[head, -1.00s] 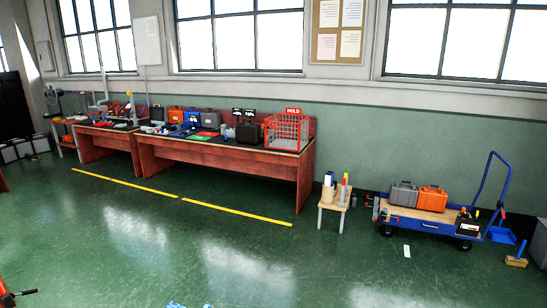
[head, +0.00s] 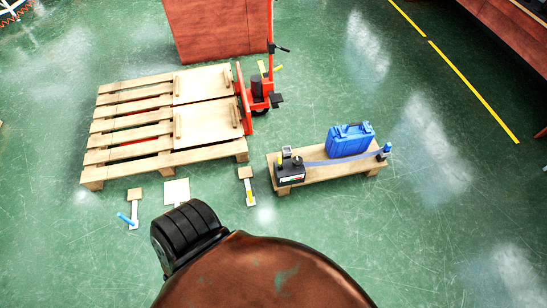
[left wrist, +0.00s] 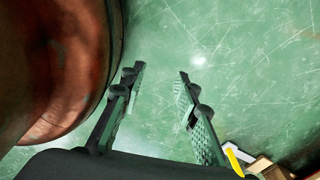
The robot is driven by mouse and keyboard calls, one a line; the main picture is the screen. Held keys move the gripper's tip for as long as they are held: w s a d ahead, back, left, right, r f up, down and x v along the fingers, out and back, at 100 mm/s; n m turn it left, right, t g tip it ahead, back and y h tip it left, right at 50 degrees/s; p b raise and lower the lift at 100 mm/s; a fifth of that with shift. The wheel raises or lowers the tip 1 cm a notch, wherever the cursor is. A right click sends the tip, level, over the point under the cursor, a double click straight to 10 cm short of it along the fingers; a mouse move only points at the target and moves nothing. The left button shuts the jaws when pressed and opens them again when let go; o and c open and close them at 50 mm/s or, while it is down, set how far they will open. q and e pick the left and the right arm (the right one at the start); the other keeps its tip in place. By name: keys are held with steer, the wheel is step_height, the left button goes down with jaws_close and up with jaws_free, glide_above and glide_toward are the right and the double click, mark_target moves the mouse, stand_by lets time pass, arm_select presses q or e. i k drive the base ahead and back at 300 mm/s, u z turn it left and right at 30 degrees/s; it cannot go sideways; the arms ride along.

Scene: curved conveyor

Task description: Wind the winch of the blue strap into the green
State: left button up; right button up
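A low wooden platform (head: 330,172) stands on the floor right of centre in the head view. A blue case (head: 351,138) sits upright on it. A blue strap (head: 322,162) runs low along the near side of the case, from the black winch unit (head: 291,171) at the left end to a small blue fitting (head: 385,150) at the right end. The winch has a small coloured strip on its front; any green mark is too small to read. My left gripper (left wrist: 160,69) is open and empty above bare floor in the left wrist view. My right gripper is not in view.
A wooden pallet (head: 125,128) with a red pallet jack (head: 262,92) stands left of the platform. Small wooden-ended items (head: 246,185) lie on the floor before it. A red-brown bench (head: 215,30) is behind. Floor right of the platform is clear.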

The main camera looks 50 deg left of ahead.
mark_target(297, 162)
steer(key=u, duration=1.5)
